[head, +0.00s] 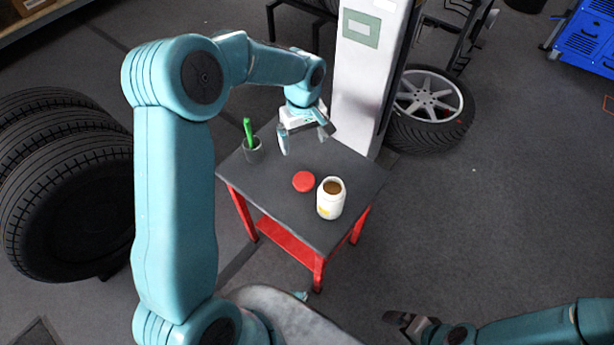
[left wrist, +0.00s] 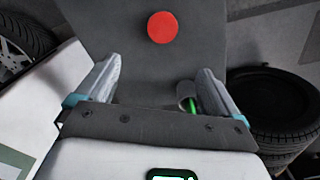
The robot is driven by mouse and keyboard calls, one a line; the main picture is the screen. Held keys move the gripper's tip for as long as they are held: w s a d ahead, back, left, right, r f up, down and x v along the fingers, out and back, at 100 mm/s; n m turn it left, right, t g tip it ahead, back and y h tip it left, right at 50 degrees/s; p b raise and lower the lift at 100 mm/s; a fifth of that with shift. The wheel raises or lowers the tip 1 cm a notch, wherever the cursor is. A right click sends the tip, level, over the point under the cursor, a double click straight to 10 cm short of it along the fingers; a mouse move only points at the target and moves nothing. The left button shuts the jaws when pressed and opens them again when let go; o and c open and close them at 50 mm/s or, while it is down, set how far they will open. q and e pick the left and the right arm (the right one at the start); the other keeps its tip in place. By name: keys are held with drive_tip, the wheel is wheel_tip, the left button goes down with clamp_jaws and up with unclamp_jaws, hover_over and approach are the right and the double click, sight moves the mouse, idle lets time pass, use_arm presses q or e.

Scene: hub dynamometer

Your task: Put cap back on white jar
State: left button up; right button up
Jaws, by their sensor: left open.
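The white jar (head: 331,198) stands upright and uncapped near the front right of a small table, with brown contents showing in its mouth. The red cap (head: 304,181) lies flat on the tabletop, just left of the jar and apart from it. The cap also shows in the left wrist view (left wrist: 161,27), ahead of the fingers. My left gripper (head: 305,145) is open and empty above the back part of the table, behind the cap. My right gripper (head: 400,320) is low at the front right, away from the table; its fingers are too unclear to read. The jar is outside the left wrist view.
A grey cup (head: 254,152) holding a green item (head: 248,130) stands at the table's left side. The dark tabletop (head: 280,208) is otherwise clear. A white column (head: 362,75) rises behind the table.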

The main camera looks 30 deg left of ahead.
use_arm(q)
hover_over(303, 179)
wheel_tip(303, 179, down, 11)
drive_tip(key=shift+f, duration=0.15)
idle(0.4)
wheel_tip(303, 179, down, 5)
drive_tip(key=shift+f, duration=0.1)
idle(0.4)
drive_tip(key=c, duration=1.1)
